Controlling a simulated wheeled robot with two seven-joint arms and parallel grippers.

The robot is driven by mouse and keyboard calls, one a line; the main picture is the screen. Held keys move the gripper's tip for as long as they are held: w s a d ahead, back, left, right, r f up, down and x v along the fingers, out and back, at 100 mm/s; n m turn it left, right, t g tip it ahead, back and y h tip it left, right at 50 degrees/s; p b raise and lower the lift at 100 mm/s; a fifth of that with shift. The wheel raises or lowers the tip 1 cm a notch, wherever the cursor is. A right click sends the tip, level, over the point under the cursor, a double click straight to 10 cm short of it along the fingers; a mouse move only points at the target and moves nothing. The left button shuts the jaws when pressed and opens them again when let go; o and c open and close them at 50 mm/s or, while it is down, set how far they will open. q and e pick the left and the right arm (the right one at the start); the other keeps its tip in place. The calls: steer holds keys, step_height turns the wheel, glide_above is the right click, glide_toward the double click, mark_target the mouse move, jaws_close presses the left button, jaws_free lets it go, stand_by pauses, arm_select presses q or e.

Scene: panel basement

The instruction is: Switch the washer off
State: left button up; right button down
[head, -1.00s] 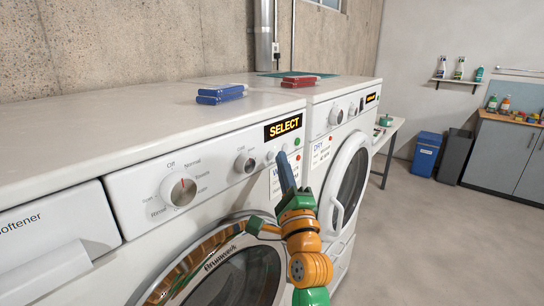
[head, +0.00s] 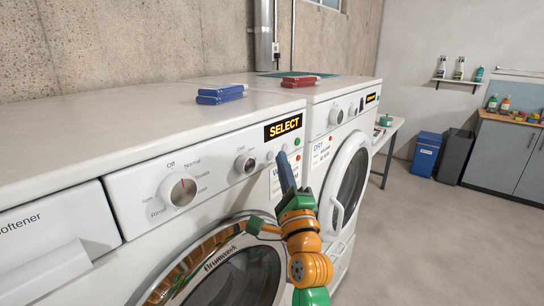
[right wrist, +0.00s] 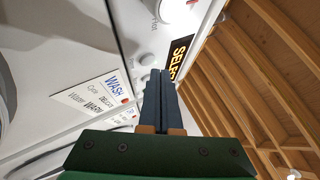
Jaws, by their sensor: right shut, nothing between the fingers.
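The white washer (head: 60,150) stands at the left in the head view, its front panel facing me. Its large program dial (head: 179,189) has a red mark near its top and printed labels around it, including Off and Normal. A smaller knob (head: 245,164) is to its right. The display (head: 283,128) reads SELECT in amber; it is partly visible in the right wrist view (right wrist: 180,57). A green light or button (head: 297,142) is below the display. My right gripper (head: 283,157) is shut and empty, its tips at the small buttons below the display; contact is unclear.
The dryer (head: 335,115) stands right beside the washer. The round washer door (head: 235,275) is below the panel. Open floor (head: 440,230) lies to the right.

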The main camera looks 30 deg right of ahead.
steer(key=shift+w, duration=0.15)
stand_by(0.4)
steer(key=shift+w+a, duration=0.2)
steer(key=shift+w, duration=0.1)
steer(key=shift+w, duration=0.1)
stand_by(0.4)
steer(key=shift+s+d+p, duration=0.15)
steer(key=shift+s+p, duration=0.2)
steer(key=shift+p, duration=0.05)
steer(key=s+d+p, duration=0.1)
steer(key=s+d, duration=0.1)
steer(key=s, duration=0.4)
steer(key=shift+d, duration=0.2)
